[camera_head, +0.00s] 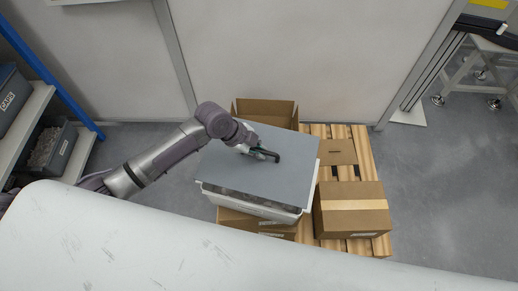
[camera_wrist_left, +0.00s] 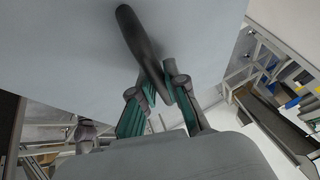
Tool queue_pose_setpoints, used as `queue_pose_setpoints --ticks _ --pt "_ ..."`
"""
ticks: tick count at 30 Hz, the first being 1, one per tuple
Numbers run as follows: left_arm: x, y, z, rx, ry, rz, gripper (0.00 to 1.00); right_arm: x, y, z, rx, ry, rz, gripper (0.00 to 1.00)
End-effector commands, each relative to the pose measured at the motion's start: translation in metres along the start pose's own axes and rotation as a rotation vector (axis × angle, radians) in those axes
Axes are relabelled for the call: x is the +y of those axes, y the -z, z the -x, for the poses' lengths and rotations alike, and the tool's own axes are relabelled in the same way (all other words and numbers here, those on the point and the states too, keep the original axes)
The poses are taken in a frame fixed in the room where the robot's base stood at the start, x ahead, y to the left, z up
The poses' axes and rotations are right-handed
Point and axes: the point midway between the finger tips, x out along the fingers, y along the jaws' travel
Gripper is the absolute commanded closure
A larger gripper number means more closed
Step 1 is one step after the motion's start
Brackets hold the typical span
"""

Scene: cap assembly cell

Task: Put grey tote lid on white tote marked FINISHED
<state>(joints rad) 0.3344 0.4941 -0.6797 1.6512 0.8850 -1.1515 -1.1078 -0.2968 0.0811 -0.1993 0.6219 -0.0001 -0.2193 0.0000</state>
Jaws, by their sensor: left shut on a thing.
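The grey tote lid (camera_head: 250,170) is a flat panel with a dark handle (camera_head: 264,155) near its middle. It lies over the white tote (camera_head: 255,204), slightly askew, with a dark strip of the tote's contents or inside showing along the near side. My left gripper (camera_head: 258,152) is shut on the lid's handle. Whether the lid rests on the rim or hovers cannot be told. The FINISHED marking is not readable. My right gripper is not in view.
The tote stands on cardboard boxes on a wooden pallet (camera_head: 308,236). A taped box (camera_head: 352,196) sits right of it, and an open box (camera_head: 266,108) behind. A shelf with grey bins (camera_head: 52,148) stands at left. A white surface (camera_head: 150,240) fills the foreground.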

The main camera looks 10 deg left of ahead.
Motion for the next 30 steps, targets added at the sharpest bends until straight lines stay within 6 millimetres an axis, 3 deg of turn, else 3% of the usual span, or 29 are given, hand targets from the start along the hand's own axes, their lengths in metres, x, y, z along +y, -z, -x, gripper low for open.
queue_pose_setpoints --ticks 18,30 --pt "0.016 -0.027 -0.053 0.000 0.001 0.002 1.00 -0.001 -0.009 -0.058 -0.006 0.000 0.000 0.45" --pt "0.018 -0.032 -0.061 0.000 0.002 0.001 1.00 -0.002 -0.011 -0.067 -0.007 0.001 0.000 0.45"
